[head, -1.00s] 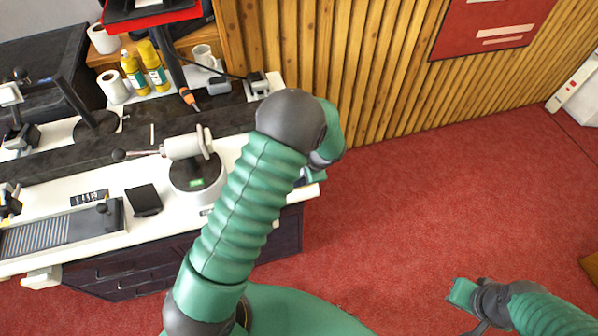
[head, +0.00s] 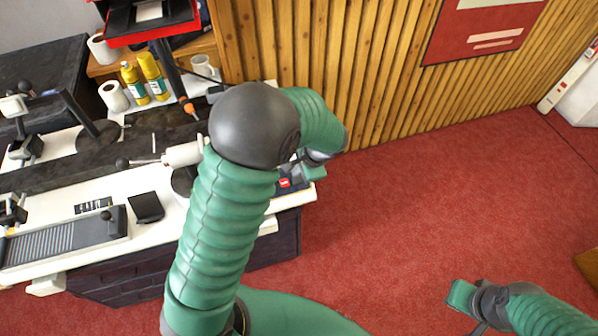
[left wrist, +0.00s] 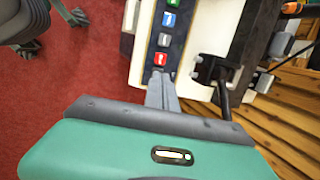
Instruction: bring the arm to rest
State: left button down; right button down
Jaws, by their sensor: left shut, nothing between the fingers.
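My left arm rises through the middle of the head view and bends over at a dark grey elbow. My left gripper (head: 314,172) is partly hidden behind its own wrist, by the right end of the white bench (head: 60,265). In the left wrist view its grey fingers (left wrist: 160,76) are together with nothing between them. They point at a dark strip with coloured squares (left wrist: 164,40); I cannot tell whether they touch it. My right gripper (head: 461,296) is low at the right over the red floor, and its fingers cannot be made out.
A white clamp-like device (head: 183,154) is partly hidden behind my left arm. A black block (head: 146,207) and a ribbed plate (head: 60,241) lie on the bench. Yellow bottles (head: 152,76) stand at the back. The red floor (head: 420,210) to the right is clear.

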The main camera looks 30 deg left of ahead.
pick_arm(q)
jog(key=shift+s+r, duration=0.25)
jog(key=s+d+r+n+h, duration=0.1)
jog(key=s+d+n+h, duration=0.1)
jog(key=s+d+n, duration=0.2)
jog(key=s+d+r+n+t+h, duration=0.1)
jog(key=s+d+r+n+h, duration=0.1)
jog(key=s, duration=0.7)
jog(key=d+n, duration=0.1)
jog(key=d, duration=0.1)
jog(key=shift+d+n+h, duration=0.3)
jog(key=shift+n, duration=0.1)
jog(key=shift+s, duration=0.2)
jog(key=shift+w, duration=0.1)
